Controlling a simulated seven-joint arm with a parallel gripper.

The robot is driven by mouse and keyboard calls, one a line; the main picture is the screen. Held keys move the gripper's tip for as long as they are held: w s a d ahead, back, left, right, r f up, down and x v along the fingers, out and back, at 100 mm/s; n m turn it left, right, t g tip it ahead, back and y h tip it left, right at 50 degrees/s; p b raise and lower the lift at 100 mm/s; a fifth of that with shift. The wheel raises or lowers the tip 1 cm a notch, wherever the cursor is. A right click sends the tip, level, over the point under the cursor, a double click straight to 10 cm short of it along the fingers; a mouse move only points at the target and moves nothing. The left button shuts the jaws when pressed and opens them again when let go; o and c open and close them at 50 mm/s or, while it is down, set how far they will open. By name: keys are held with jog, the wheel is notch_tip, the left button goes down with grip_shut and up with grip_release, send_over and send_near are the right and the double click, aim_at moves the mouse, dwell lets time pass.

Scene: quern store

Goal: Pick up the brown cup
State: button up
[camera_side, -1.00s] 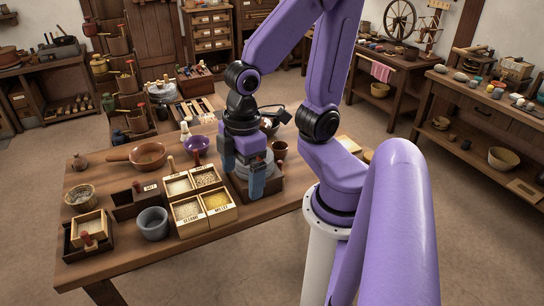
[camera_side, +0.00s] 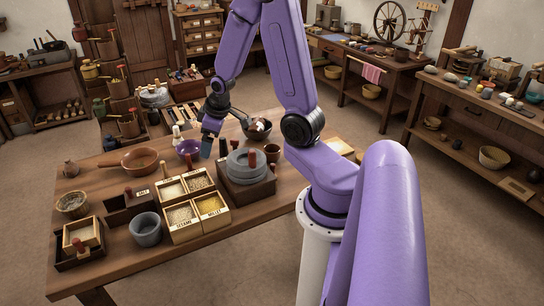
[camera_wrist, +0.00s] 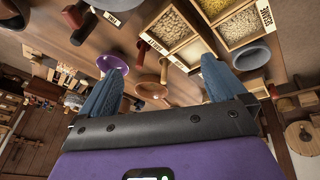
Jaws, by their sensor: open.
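The brown cup (camera_side: 272,153) stands upright on the table, just right of the stone quern, in the side view. I cannot make it out in the wrist view. My gripper (camera_side: 207,146) is open and empty, to the left of the cup, above the back of the table near the purple bowl (camera_side: 187,148).
The quern (camera_side: 246,186) sits on a wooden base. Grain boxes (camera_side: 184,234), a grey mortar (camera_side: 146,230) and a brown pan (camera_side: 139,160) fill the table's left and middle. The purple bowl also shows in the wrist view (camera_wrist: 111,66).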

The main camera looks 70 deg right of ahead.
jog(key=s+d+f+m+h, duration=0.2)
jog(key=s+d+f+m, duration=0.1)
jog(key=s+d, duration=0.55)
jog(key=s+d+f+m+h, duration=0.25)
jog(key=s+d+m, duration=0.2)
jog(key=d, duration=0.75)
jog(key=s+a+f+m+t+h, duration=0.15)
jog(key=s+a+f, duration=0.25)
jog(key=s+f, duration=0.4)
jog(key=m+t+h, duration=0.3)
jog(key=m+h, duration=0.1)
send_near(269, 147)
jog(key=shift+x, duration=3.05)
